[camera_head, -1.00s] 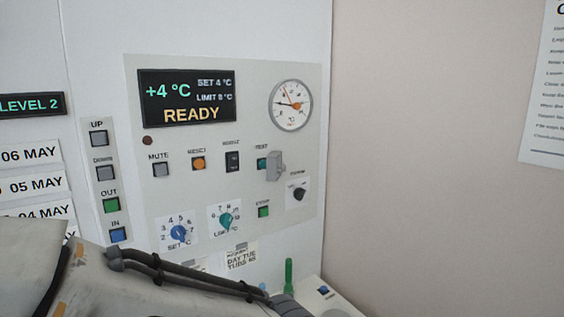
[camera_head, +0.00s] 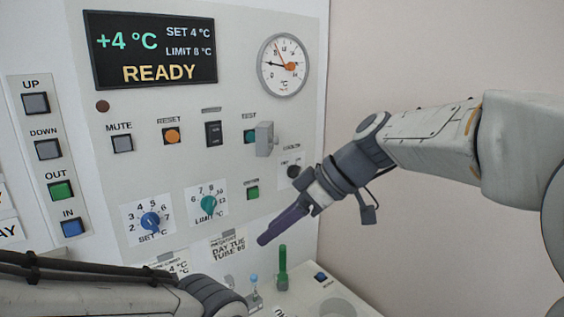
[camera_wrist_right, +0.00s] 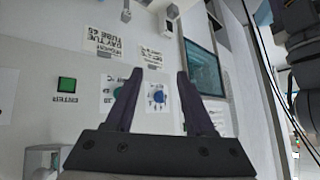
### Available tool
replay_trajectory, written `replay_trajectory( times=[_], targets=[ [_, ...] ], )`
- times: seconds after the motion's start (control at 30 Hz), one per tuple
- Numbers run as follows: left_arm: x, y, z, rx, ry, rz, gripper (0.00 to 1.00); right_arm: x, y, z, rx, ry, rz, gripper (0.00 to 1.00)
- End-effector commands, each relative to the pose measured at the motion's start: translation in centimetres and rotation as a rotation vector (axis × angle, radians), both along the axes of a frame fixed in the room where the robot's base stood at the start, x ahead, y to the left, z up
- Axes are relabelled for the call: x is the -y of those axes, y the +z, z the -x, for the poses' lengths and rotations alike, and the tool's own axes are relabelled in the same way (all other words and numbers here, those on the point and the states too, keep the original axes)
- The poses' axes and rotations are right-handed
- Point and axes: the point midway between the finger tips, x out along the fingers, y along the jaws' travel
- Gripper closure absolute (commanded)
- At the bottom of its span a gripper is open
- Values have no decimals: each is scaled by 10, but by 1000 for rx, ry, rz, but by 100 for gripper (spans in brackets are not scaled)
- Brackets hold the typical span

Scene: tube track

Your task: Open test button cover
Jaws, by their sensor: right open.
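The test button (camera_head: 250,136) is a small teal square under the word TEST on the white panel. A grey box-like cover (camera_head: 264,139) juts out from the panel just at its right, overlapping its edge. My right gripper (camera_head: 268,238), with dark purple fingers, is below the cover, in front of the lower panel, and apart from the cover. In the right wrist view its fingers (camera_wrist_right: 160,75) are spread with nothing between them. A pale box-like piece (camera_wrist_right: 42,158) at the lower left there may be the cover. My left arm shows at the bottom left; its gripper is out of view.
A green enter button (camera_head: 252,192), a dark knob (camera_head: 293,171) and a teal limit knob (camera_head: 208,205) are near the gripper. A green tube (camera_head: 283,266) stands upright on the ledge below. A dial gauge (camera_head: 283,65) is above the cover.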

Motion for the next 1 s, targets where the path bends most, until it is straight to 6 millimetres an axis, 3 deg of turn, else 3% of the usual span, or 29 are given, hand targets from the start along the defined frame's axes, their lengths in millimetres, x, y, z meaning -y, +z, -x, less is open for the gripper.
replay_trajectory(
  times=[0.03, 0.2, 0.33, 0.47, 0.67, 1.0],
  targets=[
    [0, -10, 0, 0, 0, 0, 50, 15, 15, -31, 120, 31, -60, 46],
    [0, -23, 0, 0, -1, 0, 50, 62, 82, -94, 559, 166, -177, 46],
    [0, -28, 0, 0, -1, 0, 50, 93, 117, -115, 814, 229, -192, 46],
    [0, -29, 0, 0, -1, 0, 50, 108, 135, -123, 947, 261, -186, 46],
    [0, -19, 0, 0, -1, 0, 50, 92, 137, -131, 976, 274, -188, 46],
    [0, 6, 0, 0, -1, 0, 50, 37, 120, -157, 972, 275, -187, 46]
  ],
)
